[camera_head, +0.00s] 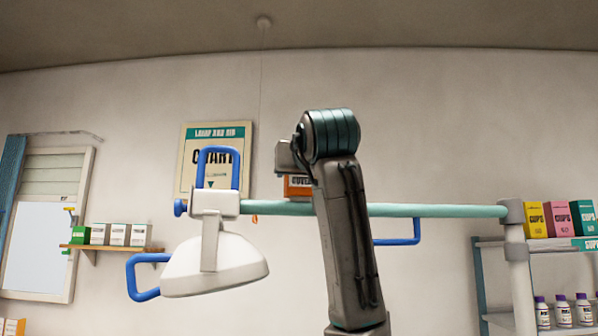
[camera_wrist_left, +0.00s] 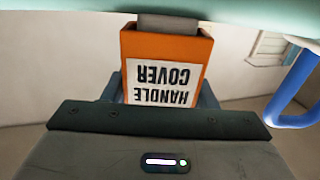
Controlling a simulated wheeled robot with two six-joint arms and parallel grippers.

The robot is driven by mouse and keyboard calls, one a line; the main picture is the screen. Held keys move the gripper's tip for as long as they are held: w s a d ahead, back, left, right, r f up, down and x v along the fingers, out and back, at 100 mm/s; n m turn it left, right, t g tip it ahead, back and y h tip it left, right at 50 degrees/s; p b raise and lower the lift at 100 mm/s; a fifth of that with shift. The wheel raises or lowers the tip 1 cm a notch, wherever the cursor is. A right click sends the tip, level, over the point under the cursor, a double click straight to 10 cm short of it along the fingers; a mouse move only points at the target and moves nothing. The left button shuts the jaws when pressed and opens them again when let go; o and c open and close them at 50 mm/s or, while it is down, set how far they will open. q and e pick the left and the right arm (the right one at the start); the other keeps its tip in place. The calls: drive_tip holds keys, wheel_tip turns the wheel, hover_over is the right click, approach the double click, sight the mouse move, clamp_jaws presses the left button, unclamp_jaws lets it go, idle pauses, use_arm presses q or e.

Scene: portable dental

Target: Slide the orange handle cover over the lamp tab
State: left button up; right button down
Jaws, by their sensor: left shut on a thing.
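The orange handle cover (camera_wrist_left: 194,49) carries a white label reading "HANDLE COVER", which is upside down in the left wrist view. My left gripper (camera_wrist_left: 161,88) is shut on it, with dark fingers at its sides. A grey lamp tab (camera_wrist_left: 170,24) sits at the cover's top edge, below the pale teal lamp arm (camera_wrist_left: 90,12). They overlap in the picture; I cannot tell how far the tab is inside. In the head view the cover (camera_head: 298,187) shows partly behind my left arm, near the teal lamp arm (camera_head: 430,210). My right gripper is out of view.
The white lamp head (camera_head: 215,268) with blue handles (camera_head: 143,278) hangs at the left. Another blue handle (camera_head: 410,236) hangs under the lamp arm; one shows right in the wrist view (camera_wrist_left: 290,92). A shelf unit (camera_head: 498,262) with boxes and bottles stands right.

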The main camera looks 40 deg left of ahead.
use_arm(q)
drive_tip(key=o, duration=1)
drive_tip(key=shift+o, duration=0.2)
use_arm(e)
drive_tip(key=shift+a, duration=0.1)
use_arm(q)
drive_tip(key=shift+d+f, duration=0.1)
drive_tip(key=shift+d, duration=0.05)
drive_tip(key=b+v, duration=0.3)
drive_tip(key=v, duration=0.7)
drive_tip(key=shift+s+d+b, duration=0.15)
drive_tip(key=shift+s+b, duration=0.1)
drive_tip(key=shift+b, duration=0.1)
use_arm(e)
drive_tip(key=w+f, duration=0.2)
drive_tip(key=f, duration=0.1)
drive_tip(key=shift+s, duration=0.2)
